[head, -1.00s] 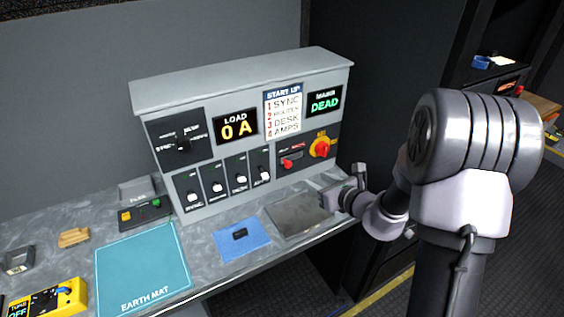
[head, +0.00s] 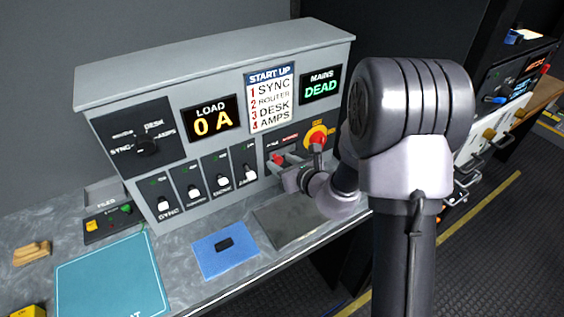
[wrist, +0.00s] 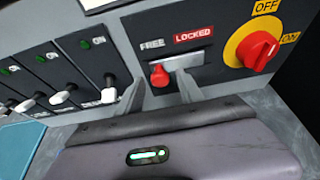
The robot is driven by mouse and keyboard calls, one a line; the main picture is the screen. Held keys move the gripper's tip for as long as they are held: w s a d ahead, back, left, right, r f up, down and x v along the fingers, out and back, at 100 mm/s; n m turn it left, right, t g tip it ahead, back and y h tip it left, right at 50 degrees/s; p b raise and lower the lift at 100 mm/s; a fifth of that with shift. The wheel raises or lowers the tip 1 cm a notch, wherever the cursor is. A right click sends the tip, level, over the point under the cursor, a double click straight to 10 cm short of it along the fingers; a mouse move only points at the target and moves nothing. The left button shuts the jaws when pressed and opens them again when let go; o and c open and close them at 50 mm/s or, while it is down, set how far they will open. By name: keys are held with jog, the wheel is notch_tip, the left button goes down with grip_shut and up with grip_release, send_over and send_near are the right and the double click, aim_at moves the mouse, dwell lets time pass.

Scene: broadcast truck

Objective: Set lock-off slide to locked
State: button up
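The lock-off slide has a red knob (wrist: 159,76) in a pale slot, under the word FREE and left of the red LOCKED label (wrist: 193,35). In the head view the slide's red knob (head: 277,159) is low on the grey console's right part. My gripper (wrist: 161,92) is open, its fingers pointing at the panel, one to the left and one to the right of the knob. I cannot tell whether either finger touches it. In the head view my gripper (head: 284,171) is close in front of the slide and partly hides its panel.
A red rotary switch on a yellow disc (wrist: 258,50) sits just right of the slide. Several white-tipped toggle switches (head: 222,182) line the panel to the left. Below are a grey plate (head: 290,222), a blue mat (head: 225,252) and a teal earth mat (head: 110,275) on the worktop.

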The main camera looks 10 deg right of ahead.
grip_shut()
dwell(1.2)
